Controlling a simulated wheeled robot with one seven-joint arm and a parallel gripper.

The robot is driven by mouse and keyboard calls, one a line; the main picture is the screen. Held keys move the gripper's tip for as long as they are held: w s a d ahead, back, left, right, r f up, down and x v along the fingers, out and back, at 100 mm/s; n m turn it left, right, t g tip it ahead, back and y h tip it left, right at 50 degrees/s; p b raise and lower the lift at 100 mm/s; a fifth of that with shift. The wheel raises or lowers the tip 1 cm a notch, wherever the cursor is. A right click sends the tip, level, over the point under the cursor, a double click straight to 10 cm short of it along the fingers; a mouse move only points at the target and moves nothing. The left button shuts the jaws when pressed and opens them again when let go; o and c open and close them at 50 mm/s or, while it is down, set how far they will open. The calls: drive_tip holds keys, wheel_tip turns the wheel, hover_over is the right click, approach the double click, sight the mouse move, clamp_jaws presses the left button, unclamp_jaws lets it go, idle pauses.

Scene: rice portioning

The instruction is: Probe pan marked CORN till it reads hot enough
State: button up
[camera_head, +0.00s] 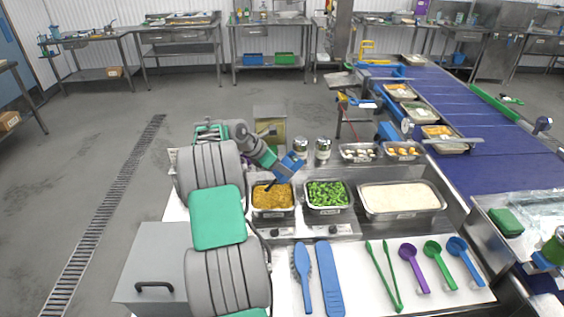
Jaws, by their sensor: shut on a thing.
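My gripper (277,164) reaches in from the left and is shut on a blue probe thermometer (291,166). Its thin dark stem slants down to the left over the steel pan (274,214) of yellow corn-like food (273,195). The stem's tip is at the food's far edge; I cannot tell whether it is in the food or just above it. The pan has a small front label, too small to read. The thermometer's reading cannot be made out.
A pan of green vegetables (327,193) and a wide pan of white rice (400,198) stand to the right. Two shiny-lidded jars (322,147) stand behind. Blue, green and purple utensils lie in front. My arm covers the counter's left part. A blue conveyor (480,150) carries trays.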

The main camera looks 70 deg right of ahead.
sight(283, 177)
wheel_tip(283, 177, down, 4)
drive_tip(key=b, duration=0.3)
drive_tip(key=shift+f, duration=0.25)
wheel_tip(283, 177, down, 2)
drive_tip(key=b, duration=0.3)
idle(3.4)
